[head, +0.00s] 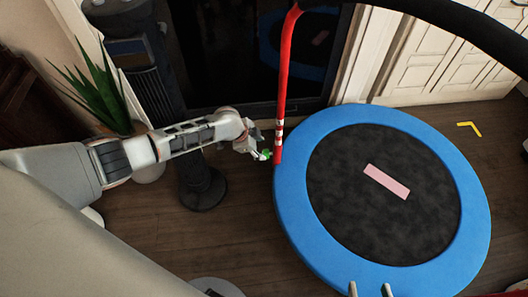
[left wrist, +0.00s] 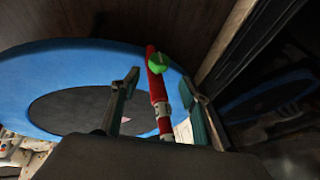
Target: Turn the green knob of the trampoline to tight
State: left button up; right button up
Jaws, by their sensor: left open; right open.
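The trampoline has a blue rim (head: 292,215), a dark mat and a red post (head: 284,75) with white bands at its left edge. The small green knob (head: 265,154) sits low on the post. My left gripper (head: 258,153) is open beside the knob and partly hides it. In the left wrist view the green knob (left wrist: 157,63) and red post (left wrist: 155,88) show between the open fingers (left wrist: 160,90), the knob lying beyond the fingertips. Contact is unclear. My right gripper (head: 370,289) is open and empty over the front rim, only its fingertips in view.
A dark tower-shaped appliance (head: 140,70) on a round base (head: 203,190) and a potted plant (head: 100,95) stand at the left. A dark glass panel (head: 225,50) is behind the post. A pink strip (head: 386,181) lies on the mat. A yellow corner mark (head: 470,128) is on the floor.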

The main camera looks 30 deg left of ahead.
aim_at(266, 153)
pick_arm(q)
jog(key=b+x, duration=0.1)
jog(key=x, duration=0.3)
jog(key=s+b+x, duration=0.1)
jog(key=x, duration=0.1)
jog(key=shift+f+b, duration=0.35)
jog(key=shift+w+d+f, duration=0.1)
jog(key=shift+w+f, duration=0.2)
jog(key=shift+w, duration=0.3)
pick_arm(e)
jog(key=a, duration=0.1)
jog(key=a+r+m, duration=0.1)
jog(key=a+y, duration=0.1)
jog(key=shift+w+r+m+t, duration=0.15)
jog(key=shift+w+m+t, duration=0.15)
jog(key=shift+w+m, duration=0.1)
pick_arm(q)
jog(key=c, duration=1.1)
